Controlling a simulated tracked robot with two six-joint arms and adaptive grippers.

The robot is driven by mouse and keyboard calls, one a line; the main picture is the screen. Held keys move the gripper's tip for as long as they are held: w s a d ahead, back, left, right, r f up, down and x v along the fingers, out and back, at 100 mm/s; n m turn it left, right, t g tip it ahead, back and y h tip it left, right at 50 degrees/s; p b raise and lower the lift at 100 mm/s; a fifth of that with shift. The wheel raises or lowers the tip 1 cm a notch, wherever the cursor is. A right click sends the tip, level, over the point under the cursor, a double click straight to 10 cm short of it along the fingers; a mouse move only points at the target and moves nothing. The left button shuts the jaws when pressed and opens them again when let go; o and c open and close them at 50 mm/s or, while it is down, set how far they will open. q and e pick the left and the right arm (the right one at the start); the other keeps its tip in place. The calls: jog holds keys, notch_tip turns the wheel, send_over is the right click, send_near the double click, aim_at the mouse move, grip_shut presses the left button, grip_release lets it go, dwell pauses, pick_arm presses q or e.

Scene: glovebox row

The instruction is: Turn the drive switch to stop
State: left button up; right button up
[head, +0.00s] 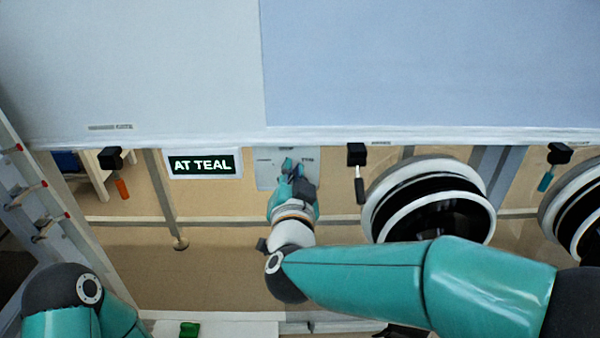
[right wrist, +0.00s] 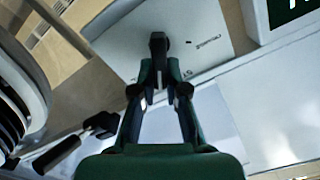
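The drive switch has a grey plate (head: 266,175) below the edge of the pale panel, with small print too blurred to read. In the right wrist view, its black handle (right wrist: 158,45) stands out from the plate (right wrist: 208,38). My right gripper (head: 290,168) is at the plate and hides most of the switch in the head view. In the right wrist view, the right gripper's fingers (right wrist: 159,74) converge on both sides of the handle and appear shut on it. My left gripper is out of view; only part of the left arm shows at lower left.
A sign (head: 202,164) reads "AT TEAL". Hanging levers have an orange grip (head: 122,188), a black grip (head: 360,190) and a teal grip (head: 545,181). A large round port (head: 428,172) is close right of my right gripper. A ladder (head: 35,190) stands at left.

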jog(key=o, duration=0.4)
jog(key=shift+f, duration=0.2)
jog(key=shift+r, duration=0.1)
jog(key=s, duration=1.2)
